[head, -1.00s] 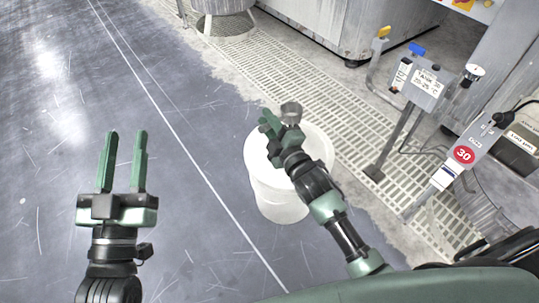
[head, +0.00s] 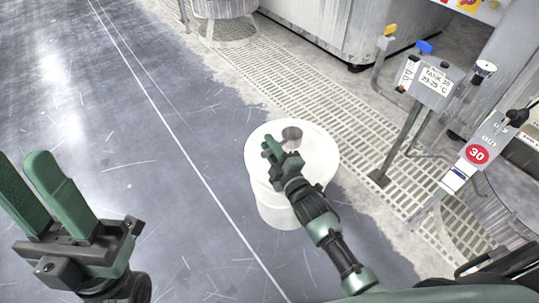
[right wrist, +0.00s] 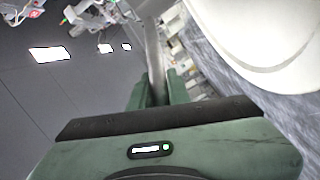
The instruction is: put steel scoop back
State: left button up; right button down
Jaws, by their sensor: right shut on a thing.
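The steel scoop (head: 291,134) shows in the head view as a small grey cup over the far part of the top of a white bucket (head: 279,214). My right gripper (head: 272,154) is shut on its handle, just to the left of and below the cup. In the right wrist view the thin steel handle (right wrist: 154,58) runs up from between the green fingers (right wrist: 153,92). I cannot tell whether the scoop touches the bucket. My left gripper (head: 24,160) is open and empty at the lower left, its fingers apart.
A grey post with a "TANK 30" sign box (head: 436,84) stands to the right. A device with a red "30" disc (head: 477,154) is attached near a round metal tank at the right edge. A floor grating (head: 345,125) runs behind the bucket. The floor at left is clear.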

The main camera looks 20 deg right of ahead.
notch_tip(320, 180, down, 3)
jog(key=shift+f+b, duration=0.2)
jog(key=shift+b, duration=0.25)
jog(key=c, duration=1.3)
grip_release()
jog(key=shift+c, duration=0.2)
